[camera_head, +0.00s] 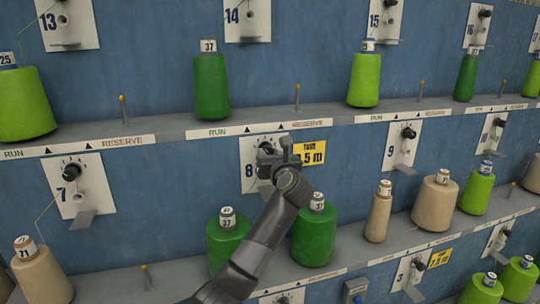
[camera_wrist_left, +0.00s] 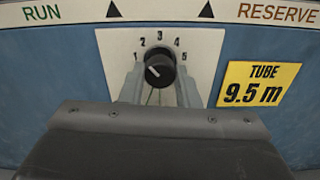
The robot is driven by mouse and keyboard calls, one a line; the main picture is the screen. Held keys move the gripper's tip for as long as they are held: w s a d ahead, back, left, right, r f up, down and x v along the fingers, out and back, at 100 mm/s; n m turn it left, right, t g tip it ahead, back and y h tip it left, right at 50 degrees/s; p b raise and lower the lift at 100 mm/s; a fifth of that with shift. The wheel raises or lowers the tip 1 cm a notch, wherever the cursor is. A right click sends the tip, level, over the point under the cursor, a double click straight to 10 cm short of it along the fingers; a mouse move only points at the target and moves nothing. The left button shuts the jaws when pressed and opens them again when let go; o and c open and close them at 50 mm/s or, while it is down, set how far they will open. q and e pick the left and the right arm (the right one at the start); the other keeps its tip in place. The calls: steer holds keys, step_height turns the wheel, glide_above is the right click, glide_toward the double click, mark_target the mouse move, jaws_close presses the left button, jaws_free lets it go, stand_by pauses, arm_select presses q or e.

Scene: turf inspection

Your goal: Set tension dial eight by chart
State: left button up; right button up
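The white plate of dial eight (camera_head: 250,180) is on the blue wall in the middle of the head view, partly hidden by my left arm. Its black tension knob (camera_wrist_left: 160,68) shows in the left wrist view under a scale from 1 to 5. The knob's white mark sits left of its centre, on the low-number side. My left gripper (camera_head: 270,160) is in front of this plate. Its two grey fingers (camera_wrist_left: 160,88) stand apart on both sides of the knob; contact is unclear. A yellow label (camera_wrist_left: 258,83) beside the plate reads "TUBE 9.5 m". My right gripper is out of view.
A shelf edge marked RUN and RESERVE (camera_head: 260,129) runs just above the plate. Green spools (camera_head: 315,235) stand below on the lower shelf, close to my left arm. Dial seven (camera_head: 78,185) is to the left and dial nine (camera_head: 403,145) to the right.

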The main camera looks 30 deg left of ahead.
arm_select(q)
steer(key=shift+c, duration=0.7)
steer(key=shift+r+m+p, duration=0.1)
steer(key=shift+m+p, duration=0.2)
steer(key=shift+p, duration=0.35)
steer(key=m+p, duration=0.5)
steer(key=p, duration=0.1)
steer(key=shift+r+p, duration=0.1)
steer(key=shift+p, duration=0.2)
steer(key=shift+f+m+p, duration=0.2)
steer(key=shift+m+p, duration=0.9)
steer(key=shift+p, duration=0.05)
steer(key=o, duration=1)
steer(key=shift+d, duration=0.1)
